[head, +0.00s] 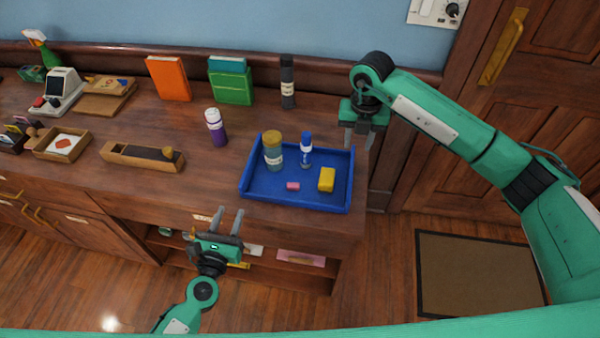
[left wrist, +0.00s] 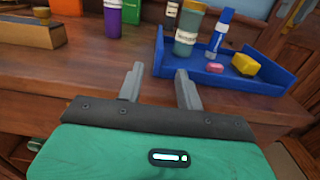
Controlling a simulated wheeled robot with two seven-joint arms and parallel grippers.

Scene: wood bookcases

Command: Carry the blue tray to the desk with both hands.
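The blue tray (head: 258,190) sits on the right end of the wooden counter. It holds a jar (head: 273,152), a blue-capped glue stick (head: 306,150), a pink eraser (head: 293,186) and a yellow block (head: 326,180). My left gripper (head: 231,222) is open and empty, in front of the counter's edge, below and left of the tray. In the left wrist view the tray (left wrist: 180,72) lies beyond and right of the open fingers (left wrist: 160,85). My right gripper (head: 364,138) points down at the tray's back right corner, its fingers apart. Whether it touches the wall is unclear.
Left of the tray stand a purple bottle (head: 216,128) and a wooden plane (head: 142,156). Behind are a dark bottle (head: 288,82), green books (head: 231,82) and an orange book (head: 167,79). A door (head: 540,110) and a floor mat (head: 475,272) are at right.

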